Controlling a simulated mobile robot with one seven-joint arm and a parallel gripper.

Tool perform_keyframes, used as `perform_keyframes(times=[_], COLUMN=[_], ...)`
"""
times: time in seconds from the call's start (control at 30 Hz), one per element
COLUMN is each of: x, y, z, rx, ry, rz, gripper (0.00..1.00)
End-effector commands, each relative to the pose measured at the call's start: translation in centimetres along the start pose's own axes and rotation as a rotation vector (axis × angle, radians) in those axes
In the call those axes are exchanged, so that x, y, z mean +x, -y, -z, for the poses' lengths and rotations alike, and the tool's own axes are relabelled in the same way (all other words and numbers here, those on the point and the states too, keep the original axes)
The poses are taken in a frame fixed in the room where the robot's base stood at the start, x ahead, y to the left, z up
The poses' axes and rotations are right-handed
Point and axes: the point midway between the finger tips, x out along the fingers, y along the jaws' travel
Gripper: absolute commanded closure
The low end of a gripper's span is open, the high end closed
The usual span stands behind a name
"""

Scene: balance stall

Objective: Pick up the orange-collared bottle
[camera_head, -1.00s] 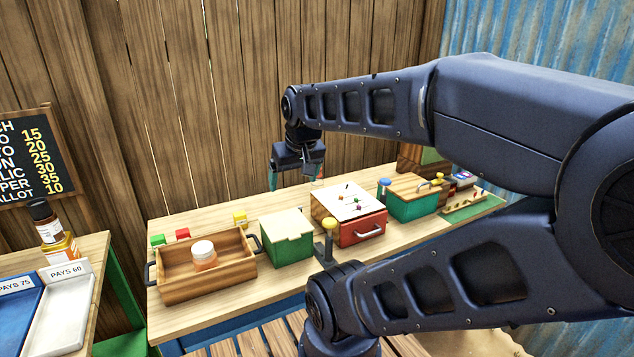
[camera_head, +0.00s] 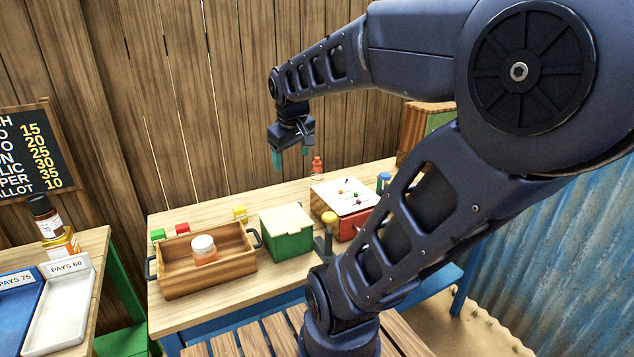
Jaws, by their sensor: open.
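A small clear bottle (camera_head: 317,174) with a red-orange top or collar stands at the back of the table, behind the white-topped box; it is too small to tell the collar's exact colour. My gripper (camera_head: 291,157) is open and empty, pointing down in the air a little left of this bottle and apart from it. A dark-capped bottle (camera_head: 48,222) with a white label and amber lower part stands on the left side table, far from my gripper. A white-lidded jar (camera_head: 204,250) with orange contents sits in the wooden tray.
The wooden tray (camera_head: 165,285) has dark handles. A green box (camera_head: 285,237) and a white-topped box (camera_head: 345,193) with a red front stand right of it. My arm hides the table's right part.

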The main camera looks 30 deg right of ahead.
Motion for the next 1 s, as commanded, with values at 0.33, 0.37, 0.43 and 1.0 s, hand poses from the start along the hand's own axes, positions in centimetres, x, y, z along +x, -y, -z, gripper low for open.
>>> perform_keyframes(times=[0.33,0.37,0.43,1.0], x=[3.4,3.7,4.7,15.7], y=[-5.5,-6.0,-7.2,-17.4], z=[7.4,8.0,9.4,18.8], rx=[-0.384,-0.417,-0.496,-1.131], ry=[0.1,0.108,0.129,0.279], rz=[-0.075,-0.079,-0.086,-0.056], gripper=[0.27,0.27,0.27,0.27])
